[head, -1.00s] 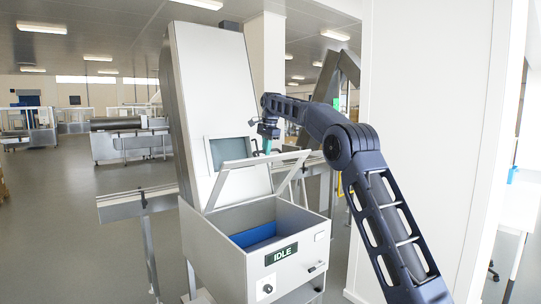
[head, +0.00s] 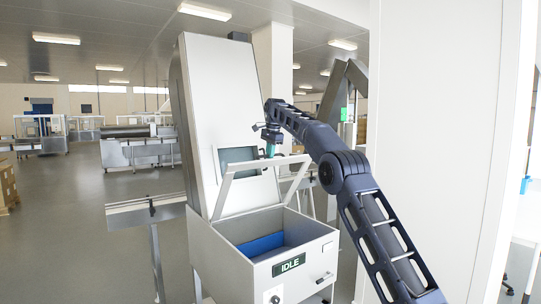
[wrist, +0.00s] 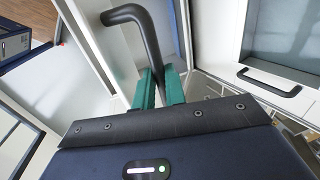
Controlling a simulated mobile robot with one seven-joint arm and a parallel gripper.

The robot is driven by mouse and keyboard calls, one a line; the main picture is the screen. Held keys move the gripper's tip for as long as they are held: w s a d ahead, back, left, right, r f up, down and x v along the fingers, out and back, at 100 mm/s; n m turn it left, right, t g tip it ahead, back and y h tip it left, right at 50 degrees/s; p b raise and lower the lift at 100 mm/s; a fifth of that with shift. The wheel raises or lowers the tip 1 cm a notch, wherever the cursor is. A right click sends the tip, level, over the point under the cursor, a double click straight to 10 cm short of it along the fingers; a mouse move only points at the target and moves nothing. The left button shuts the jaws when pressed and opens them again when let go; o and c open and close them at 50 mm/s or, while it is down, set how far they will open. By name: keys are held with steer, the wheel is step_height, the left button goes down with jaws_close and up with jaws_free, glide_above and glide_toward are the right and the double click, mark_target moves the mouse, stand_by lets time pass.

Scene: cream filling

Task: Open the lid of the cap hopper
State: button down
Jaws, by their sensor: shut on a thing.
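The cap hopper (head: 300,262) is a pale grey box with an IDLE display on its front and a blue inside (head: 262,245). Its lid (head: 236,168) is raised from the opening and stands tilted in front of the tall sloping panel. My gripper (head: 270,150) is at the lid's upper edge. In the wrist view the green fingers of my gripper (wrist: 158,88) are shut on a bent black bar handle (wrist: 150,38). The part of the bar between the fingers is partly hidden. In the head view the handle is too small to make out.
A tall sloping panel (head: 215,90) with a dark window (head: 230,160) rises behind the hopper. A metal rail (head: 145,208) is at its left. A white wall (head: 430,120) stands close on the right. Open floor (head: 80,235) is at the left.

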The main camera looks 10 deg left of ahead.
steer(key=shift+a+f, duration=0.15)
steer(key=shift+f, duration=0.25)
steer(key=c, duration=1.5)
jaws_free()
steer(key=shift+w+a, duration=0.1)
steer(key=shift+o, duration=0.2)
steer(key=shift+r, duration=0.2)
steer(key=shift+d, duration=0.25)
steer(key=shift+s+d, duration=0.15)
steer(key=shift+s, duration=0.1)
steer(key=shift+s+d+f, duration=0.45)
steer(key=shift+s+d, duration=0.15)
steer(key=s+d+f, duration=0.6)
steer(key=f, duration=0.5)
steer(key=s+d+f, duration=0.6)
steer(key=f, duration=0.5)
steer(key=shift+s+d, duration=0.2)
